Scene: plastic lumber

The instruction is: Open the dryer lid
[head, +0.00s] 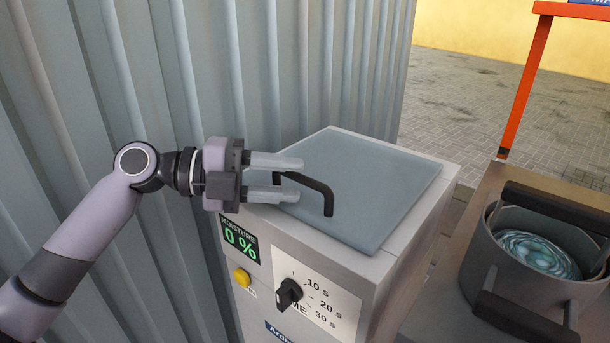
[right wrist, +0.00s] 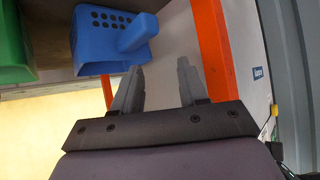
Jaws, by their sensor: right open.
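The dryer is a light grey box with a flat blue-grey lid (head: 375,190) on top, lying closed. A black bar handle (head: 322,192) stands on the lid's near left part. My left gripper (head: 302,177) reaches in from the left over the lid. Its two pale fingers are apart, with the left end of the handle between them; I cannot tell whether they touch it. My right gripper (right wrist: 160,78) shows in the right wrist view, open with nothing between its fingers, away from the dryer lid.
The dryer front has a 0 % moisture display (head: 240,243), a yellow button (head: 242,277) and a black knob (head: 288,292). A grey pot (head: 520,283) with black handles stands at right. A corrugated wall (head: 250,70) is behind. A blue scoop-like container (right wrist: 105,35) hangs near an orange post (right wrist: 212,60).

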